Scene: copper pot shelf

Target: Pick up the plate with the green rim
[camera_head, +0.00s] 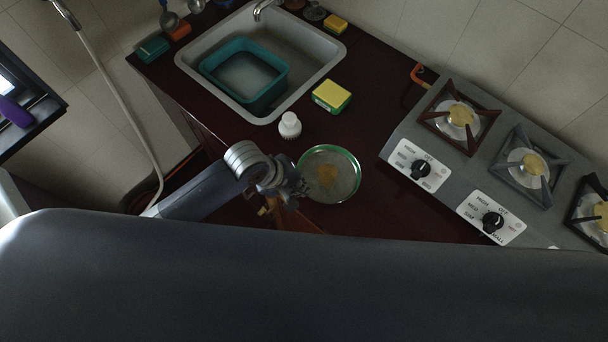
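The plate with the green rim (345,187) lies on the dark red counter, in front of the sink and left of the stove. It is pale and see-through-looking, with a yellow-brown patch in its middle. My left gripper (296,188) is at the plate's left edge, seen from above and behind. Its fingers are small, dark and partly hidden by the wrist, so I cannot tell whether they are open or touch the rim. My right gripper is not in view.
A white brush (290,126) stands just behind the plate. A yellow-green sponge (332,96) lies farther back. The sink (322,45) holds a teal basin (214,75). The gas stove (440,140) with knobs is right of the plate. A large dark shape covers the foreground.

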